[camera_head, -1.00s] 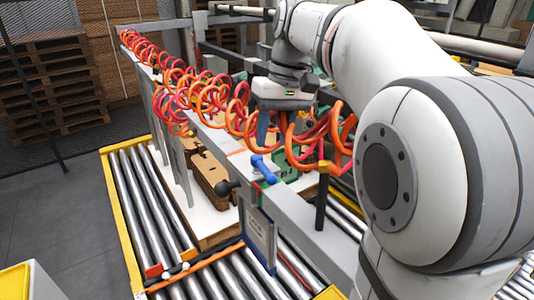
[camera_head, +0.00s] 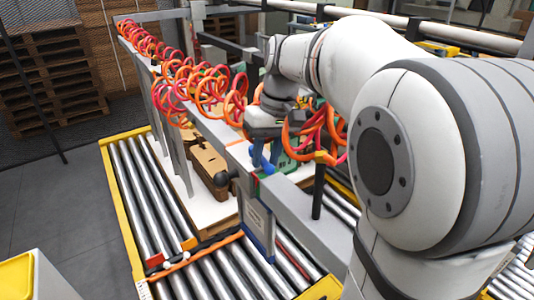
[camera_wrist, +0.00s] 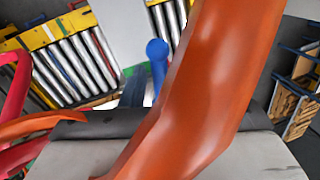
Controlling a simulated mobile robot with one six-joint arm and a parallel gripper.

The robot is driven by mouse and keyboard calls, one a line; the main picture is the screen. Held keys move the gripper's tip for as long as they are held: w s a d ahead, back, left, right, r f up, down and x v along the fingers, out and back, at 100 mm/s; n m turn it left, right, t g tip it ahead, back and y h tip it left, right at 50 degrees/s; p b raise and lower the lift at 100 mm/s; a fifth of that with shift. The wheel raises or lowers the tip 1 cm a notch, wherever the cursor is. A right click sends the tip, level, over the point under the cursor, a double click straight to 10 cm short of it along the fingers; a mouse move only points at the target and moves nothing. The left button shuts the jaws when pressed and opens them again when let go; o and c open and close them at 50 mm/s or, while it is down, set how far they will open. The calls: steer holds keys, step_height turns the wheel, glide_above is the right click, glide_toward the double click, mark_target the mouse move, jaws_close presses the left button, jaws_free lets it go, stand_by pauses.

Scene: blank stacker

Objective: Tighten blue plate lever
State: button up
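The blue lever (camera_wrist: 157,52) shows its round knob and stem in the wrist view, just beyond my gripper. In the head view its blue part (camera_head: 264,168) is at the rail, directly under my gripper (camera_head: 265,155), and partly hidden by it. The gripper is close to the lever or touching it; I cannot tell which. The finger gap is covered by an orange hose in the wrist view, so its opening is unclear. A blue-framed plate (camera_head: 260,232) hangs from the rail below the lever.
Orange and red coiled hoses (camera_head: 205,90) run along the rail (camera_head: 295,205). One orange hose (camera_wrist: 205,80) crosses the wrist view close to the camera. A black knob (camera_head: 221,179) sticks out left of the lever. Brown blocks (camera_head: 203,158) stand on a white board above the rollers (camera_head: 140,190).

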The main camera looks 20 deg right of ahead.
jaws_close()
